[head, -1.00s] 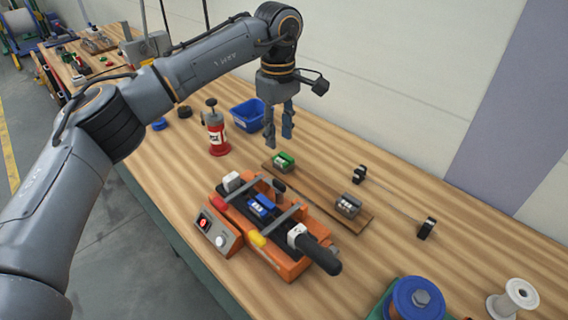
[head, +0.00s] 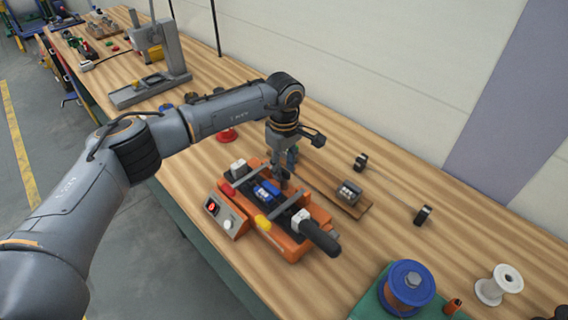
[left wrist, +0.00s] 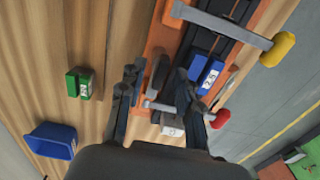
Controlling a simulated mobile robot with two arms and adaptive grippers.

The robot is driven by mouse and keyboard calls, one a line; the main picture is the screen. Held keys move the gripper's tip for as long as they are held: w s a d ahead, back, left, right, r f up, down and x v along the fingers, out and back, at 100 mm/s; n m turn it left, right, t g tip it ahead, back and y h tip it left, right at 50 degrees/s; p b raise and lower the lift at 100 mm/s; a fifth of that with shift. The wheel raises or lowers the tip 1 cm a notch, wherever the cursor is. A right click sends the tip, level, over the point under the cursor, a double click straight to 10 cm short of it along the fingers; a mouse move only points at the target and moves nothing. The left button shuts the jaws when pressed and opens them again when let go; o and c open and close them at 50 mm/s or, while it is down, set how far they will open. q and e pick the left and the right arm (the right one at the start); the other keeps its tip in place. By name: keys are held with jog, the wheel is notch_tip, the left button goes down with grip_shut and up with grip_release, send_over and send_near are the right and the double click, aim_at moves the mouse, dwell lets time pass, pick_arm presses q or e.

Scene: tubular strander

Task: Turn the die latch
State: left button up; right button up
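The orange die machine (head: 293,246) sits on the bench with a blue die block (head: 265,192) in its dark channel. The blue block also shows in the left wrist view (left wrist: 207,75). A dark grey upright piece, which looks like the die latch (left wrist: 158,76), stands beside the blue block. My left gripper (head: 284,178) points down over the back side of the machine. In the left wrist view my left gripper (left wrist: 155,88) is open, with the dark piece between its fingers; contact cannot be told. In the head view the gripper mostly hides the piece. My right gripper is not in view.
A yellow-tipped clamp bar (left wrist: 283,46) and a red-tipped one (left wrist: 221,118) cross the machine. A green die (left wrist: 80,84) and a blue bin (left wrist: 53,140) lie beside it. A grey die (head: 348,193) stands on the wooden strip. Spools stand at the right front.

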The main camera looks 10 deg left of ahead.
pick_arm(q)
jog(key=shift+c, duration=1.1)
grip_shut()
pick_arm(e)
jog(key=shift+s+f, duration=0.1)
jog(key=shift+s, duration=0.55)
